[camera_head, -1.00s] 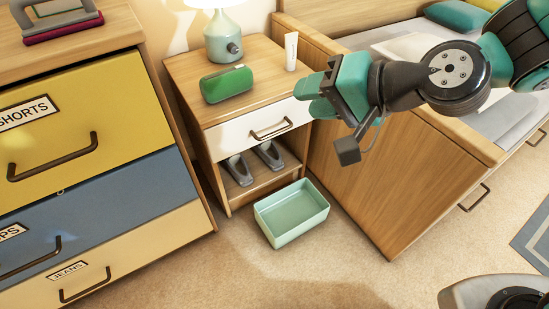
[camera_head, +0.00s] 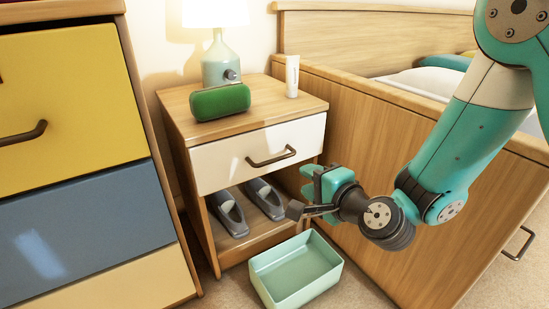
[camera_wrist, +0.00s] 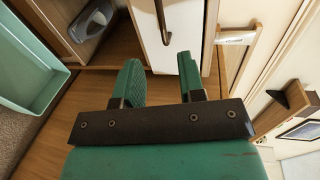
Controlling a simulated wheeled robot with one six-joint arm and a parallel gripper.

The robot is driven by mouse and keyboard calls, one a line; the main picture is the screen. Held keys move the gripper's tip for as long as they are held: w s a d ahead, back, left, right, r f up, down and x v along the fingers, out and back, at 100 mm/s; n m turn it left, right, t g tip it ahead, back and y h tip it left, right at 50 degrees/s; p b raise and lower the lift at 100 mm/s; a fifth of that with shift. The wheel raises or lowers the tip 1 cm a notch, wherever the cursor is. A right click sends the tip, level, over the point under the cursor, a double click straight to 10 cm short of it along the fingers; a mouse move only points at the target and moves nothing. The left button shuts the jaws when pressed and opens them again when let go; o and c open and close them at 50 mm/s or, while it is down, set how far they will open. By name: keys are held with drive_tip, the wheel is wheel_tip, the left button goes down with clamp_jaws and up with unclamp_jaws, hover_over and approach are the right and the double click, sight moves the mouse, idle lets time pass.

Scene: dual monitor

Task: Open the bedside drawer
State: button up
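The bedside drawer (camera_head: 225,164) has a white front under the nightstand top and looks shut. Its dark bar handle (camera_head: 271,157) is in the middle of the front. My gripper (camera_head: 305,180) is in front of the drawer's right side, lower than the handle and to its right, and apart from it. In the wrist view the two green fingers of my gripper (camera_wrist: 160,68) are spread with nothing between them. The handle (camera_wrist: 162,22) shows beyond the gap between the fingers, against the white drawer front (camera_wrist: 148,40).
The nightstand (camera_head: 175,100) carries a green case (camera_head: 220,102), a lamp (camera_head: 221,60) and a white tube (camera_head: 292,76). Grey slippers (camera_head: 229,213) lie on its open shelf. A mint bin (camera_head: 297,270) stands on the floor in front. The bed (camera_head: 375,140) is close on the right.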

sight(274, 160)
drive_tip(key=p+x, duration=0.1)
drive_tip(key=x, duration=1.3)
drive_tip(key=shift+w+a, duration=0.15)
drive_tip(key=shift+w, duration=0.05)
drive_tip(key=shift+c, duration=0.2)
clamp_jaws()
